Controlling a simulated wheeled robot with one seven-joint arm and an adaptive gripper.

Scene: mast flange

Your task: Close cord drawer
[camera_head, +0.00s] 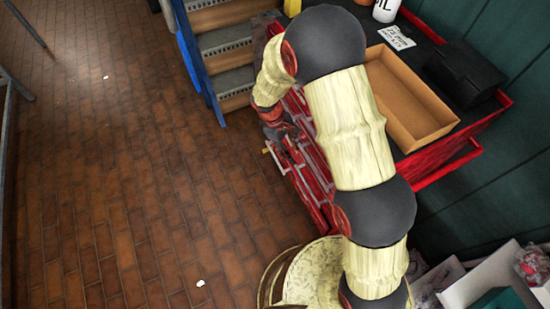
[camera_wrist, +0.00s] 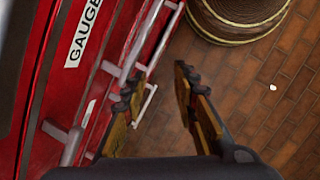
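A red drawer cabinet (camera_head: 312,178) stands below the black worktop in the head view, partly hidden by my arm. In the wrist view its red drawer fronts (camera_wrist: 112,38) fill the left side, with silver bar handles (camera_wrist: 112,68) and a white label reading "GAUGE" (camera_wrist: 84,32). No label reading "cord" is legible, and I cannot tell which drawer is the cord drawer. My gripper (camera_wrist: 158,82) is open and empty, its fingers apart. Its left finger is close to a silver handle; I cannot tell whether they touch. In the head view my gripper (camera_head: 277,132) is beside the cabinet front.
An open cardboard tray (camera_head: 440,128) and a black box (camera_head: 463,72) lie on the worktop. Steps with a blue side rail (camera_head: 200,65) stand beyond the cabinet. Boxes (camera_head: 490,280) are at the lower right. The brick floor (camera_head: 130,180) to the left is mostly clear.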

